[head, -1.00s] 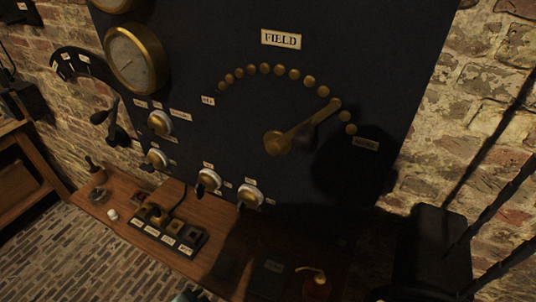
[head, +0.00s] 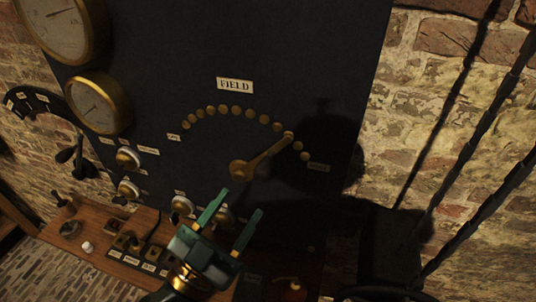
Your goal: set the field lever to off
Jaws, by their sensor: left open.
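The brass field lever (head: 262,157) is on the dark panel (head: 300,50) below the FIELD label (head: 235,85). Its hub is at the lower left and its arm points up and right, its tip near the right end of an arc of brass studs (head: 223,111). A small label, likely OFF (head: 173,137), marks the arc's left end; another label (head: 318,167) is at the right end. My left gripper (head: 228,214) is open and empty, its green fingers pointing up toward the panel, below the lever and apart from it in the picture. My right gripper is not in view.
Brass gauges (head: 98,103) and white-and-brass knobs (head: 128,157) are on the panel's left. A wooden shelf (head: 100,228) below carries a labelled block (head: 135,250) and small items. A dark shadow covers the panel's right. Brick wall (head: 465,100) lies beyond.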

